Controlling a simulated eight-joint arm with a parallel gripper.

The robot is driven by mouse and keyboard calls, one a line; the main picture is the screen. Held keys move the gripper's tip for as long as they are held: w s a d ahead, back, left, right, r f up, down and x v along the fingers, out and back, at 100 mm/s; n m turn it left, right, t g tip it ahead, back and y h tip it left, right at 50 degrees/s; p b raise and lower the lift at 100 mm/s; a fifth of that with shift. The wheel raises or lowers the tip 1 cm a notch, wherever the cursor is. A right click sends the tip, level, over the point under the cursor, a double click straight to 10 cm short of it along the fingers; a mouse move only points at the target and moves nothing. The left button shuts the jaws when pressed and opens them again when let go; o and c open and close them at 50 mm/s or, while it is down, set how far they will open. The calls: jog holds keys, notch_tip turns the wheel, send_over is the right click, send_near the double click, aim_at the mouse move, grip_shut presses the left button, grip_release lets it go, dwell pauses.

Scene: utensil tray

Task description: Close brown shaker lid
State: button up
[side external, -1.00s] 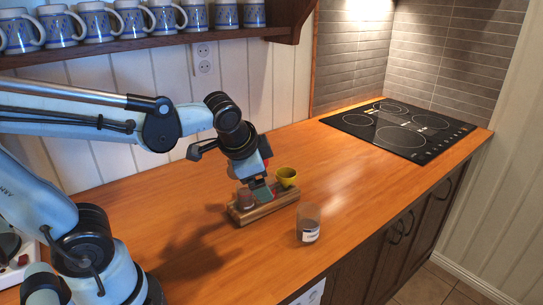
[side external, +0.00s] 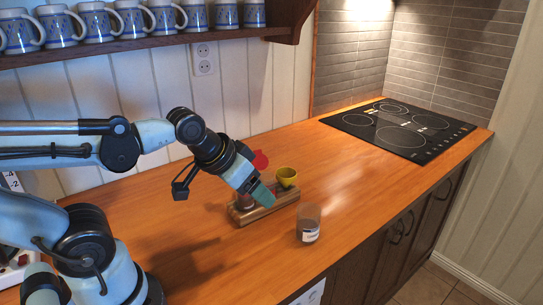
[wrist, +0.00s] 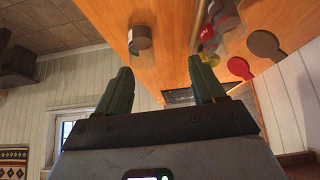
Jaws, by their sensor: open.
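A round brown lid (wrist: 263,43) stands out on a short arm in the wrist view, apparently open, beside a shaker with brown contents (wrist: 227,20). A red lid (wrist: 240,67) stands out likewise; it also shows behind my gripper in the side view (side external: 260,160). The wooden tray (side external: 268,210) holds the shakers and a yellow cup (side external: 286,175). My gripper (side external: 262,195) is tilted down over the tray and hides part of its contents. In the wrist view its green fingers (wrist: 160,80) are apart and empty. The brown lid is not distinguishable in the side view.
A clear glass jar with a label (side external: 309,226) stands on the counter in front of the tray. It also shows in the wrist view (wrist: 140,40). A black cooktop (side external: 400,128) lies at the back right. The wooden counter (side external: 340,180) between is clear.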

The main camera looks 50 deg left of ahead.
jog(key=w+a+r+n+g, duration=0.1)
jog(key=a+r+n, duration=0.1)
jog(key=w+a+r+n+g, duration=0.1)
jog(key=a+r+n, duration=0.1)
jog(key=n, duration=0.1)
jog(key=w+a+r+n+g, duration=0.1)
jog(key=a+r+n, duration=0.1)
jog(key=shift+w+a+n+y, duration=0.1)
jog(key=shift+a+n+y, duration=0.2)
jog(key=shift+y, duration=0.1)
jog(key=c, duration=0.3)
jog(key=w+a+r+n+g, duration=0.1)
jog(key=a+r+n+g, duration=0.35)
jog(key=a+n, duration=0.55)
jog(key=shift+t+h, duration=0.25)
jog(key=shift+h, duration=0.15)
jog(key=shift+w+d+f, duration=0.1)
jog(key=shift+w+f, duration=0.05)
jog(key=shift+f, duration=5.6)
grip_shut()
